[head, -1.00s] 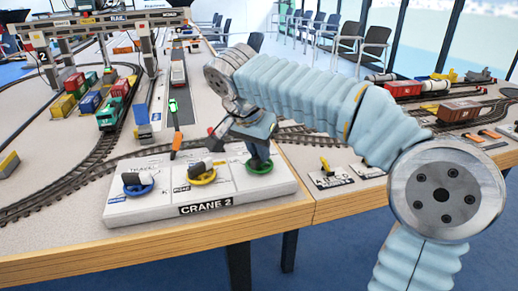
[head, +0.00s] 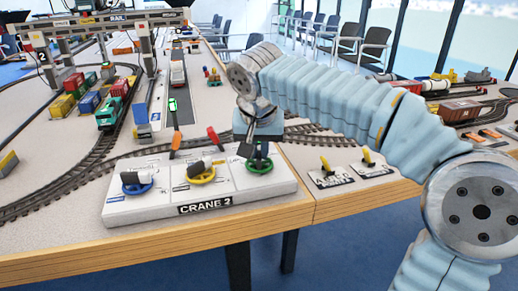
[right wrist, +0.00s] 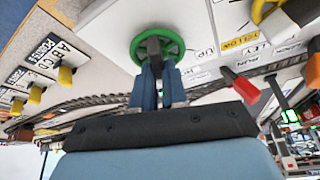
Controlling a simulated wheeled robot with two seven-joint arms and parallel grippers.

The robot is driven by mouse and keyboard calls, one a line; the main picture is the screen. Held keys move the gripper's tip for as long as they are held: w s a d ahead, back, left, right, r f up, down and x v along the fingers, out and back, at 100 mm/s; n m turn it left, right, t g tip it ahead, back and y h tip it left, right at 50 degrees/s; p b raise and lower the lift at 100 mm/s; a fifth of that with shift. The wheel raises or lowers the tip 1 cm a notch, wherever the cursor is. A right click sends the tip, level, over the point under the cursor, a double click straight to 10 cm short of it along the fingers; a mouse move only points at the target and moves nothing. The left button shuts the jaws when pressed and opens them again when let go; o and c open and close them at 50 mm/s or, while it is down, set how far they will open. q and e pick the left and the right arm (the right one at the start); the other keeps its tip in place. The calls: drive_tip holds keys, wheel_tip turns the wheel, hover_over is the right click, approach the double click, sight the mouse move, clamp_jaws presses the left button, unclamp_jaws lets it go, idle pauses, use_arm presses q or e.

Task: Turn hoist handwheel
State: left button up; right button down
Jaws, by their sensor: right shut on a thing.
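The Crane 2 control panel (head: 125,211) carries a blue handwheel (head: 138,187), a yellow handwheel (head: 202,178) and a green handwheel (head: 259,165), each with a dark crossbar or grip. My right gripper (head: 250,144) comes down from above onto the green handwheel. The right wrist view shows the green handwheel (right wrist: 157,29) with my right gripper's two blue fingers (right wrist: 157,84) shut on its dark grip. Which handwheel is the hoist one is too small to read in the head view. My left gripper is out of view.
Red (head: 214,137) and orange (head: 175,145) levers stand behind the panel. Yellow switches (head: 326,166) sit to its right. Model tracks with a green locomotive (head: 110,112) lie at the left, and a gantry (head: 100,22) stands behind.

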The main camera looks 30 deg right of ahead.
drive_tip(key=shift+n+t+y, duration=0.3)
drive_tip(key=shift+n+y, duration=0.4)
drive_tip(key=shift+n, duration=1.2)
drive_tip(key=c, duration=1.2)
unclamp_jaws()
drive_tip(key=shift+o, duration=0.2)
drive_tip(key=p+v, duration=0.2)
drive_tip(key=v, duration=1.1)
drive_tip(key=shift+s+d+r, duration=0.15)
drive_tip(key=shift+r, duration=0.25)
